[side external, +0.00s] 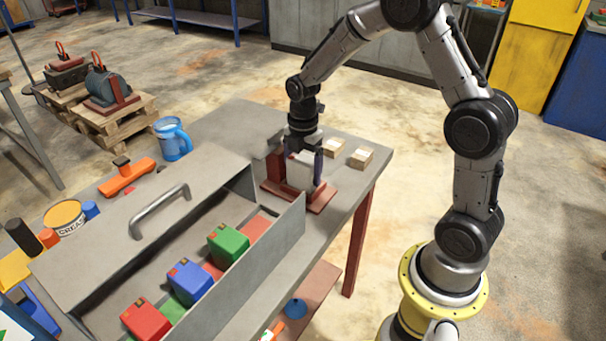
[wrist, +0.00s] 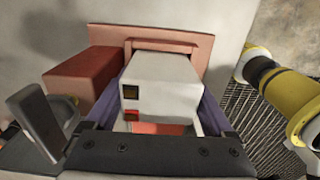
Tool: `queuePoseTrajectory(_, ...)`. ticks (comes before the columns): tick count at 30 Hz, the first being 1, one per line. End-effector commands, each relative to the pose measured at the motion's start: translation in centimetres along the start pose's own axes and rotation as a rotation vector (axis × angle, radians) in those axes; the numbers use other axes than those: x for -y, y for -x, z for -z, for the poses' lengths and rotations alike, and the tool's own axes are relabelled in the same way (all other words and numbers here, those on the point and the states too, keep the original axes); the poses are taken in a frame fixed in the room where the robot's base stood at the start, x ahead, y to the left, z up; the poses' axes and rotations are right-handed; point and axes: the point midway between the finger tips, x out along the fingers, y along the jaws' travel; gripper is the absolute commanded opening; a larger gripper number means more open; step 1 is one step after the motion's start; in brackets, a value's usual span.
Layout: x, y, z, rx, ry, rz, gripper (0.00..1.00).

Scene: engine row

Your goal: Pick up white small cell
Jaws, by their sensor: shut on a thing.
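The white small cell (wrist: 165,75) is a pale box with a dark square and a red square on its face in the wrist view. In the side external view the white cell (side external: 300,171) sits low over a reddish-brown stand (side external: 318,201) on the table. My gripper (wrist: 160,115) has its purple-lined fingers shut on the cell, one on each side. In the side external view my gripper (side external: 304,168) points straight down over the stand. Whether the cell's underside touches the stand cannot be told.
A red block (wrist: 92,75) stands beside the cell. A grey metal box (side external: 272,238) with green (side external: 228,244), blue (side external: 190,281) and red (side external: 146,318) cells lies in front. Small pale blocks (side external: 361,157) lie near the table's right edge. A blue mug (side external: 172,139) stands left.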

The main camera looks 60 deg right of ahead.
Motion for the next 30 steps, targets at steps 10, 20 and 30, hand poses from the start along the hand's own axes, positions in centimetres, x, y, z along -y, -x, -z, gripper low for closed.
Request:
queuePoseTrajectory(10,-0.2,0.3,0.0,0.002,0.0,-0.007,0.0)
queuePoseTrajectory(20,-0.2,3.8,0.0,0.003,0.0,-0.011,0.0)
queuePoseTrajectory(30,5.9,9.9,1.2,0.002,0.0,-0.009,0.0)
